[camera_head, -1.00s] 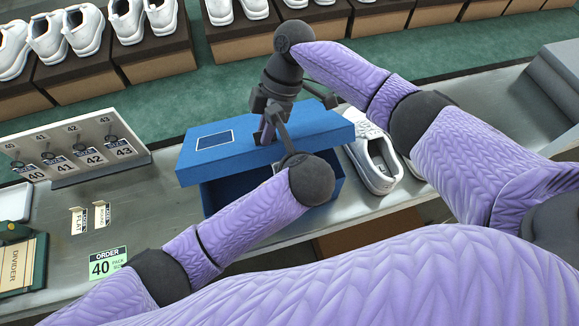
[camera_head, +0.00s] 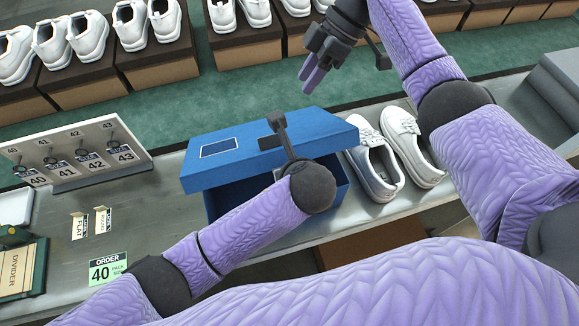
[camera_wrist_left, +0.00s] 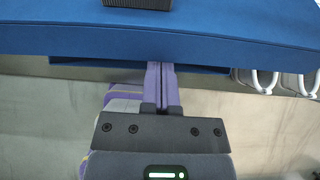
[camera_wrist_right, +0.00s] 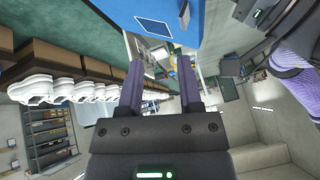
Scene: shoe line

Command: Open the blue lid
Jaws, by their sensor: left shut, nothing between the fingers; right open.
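The blue lid (camera_head: 300,131) lies on the blue shoe box (camera_head: 222,202) at the middle of the bench, with a dark gap under its front edge. It also shows in the left wrist view (camera_wrist_left: 60,38) and at the top of the right wrist view (camera_wrist_right: 200,22). My left gripper (camera_wrist_left: 161,66) is shut and empty, its fingertips at the lower edge of the lid's front rim; my left wrist hides it in the head view. My right gripper (camera_head: 311,78) is open and empty, above and behind the lid, clear of it.
A pair of white shoes (camera_head: 384,158) stands right of the box. A size-label rack (camera_head: 85,157), small cards (camera_head: 91,223) and an order card (camera_head: 107,269) lie to the left. Shoe displays (camera_head: 165,66) line the back. Bare bench shows left of the box.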

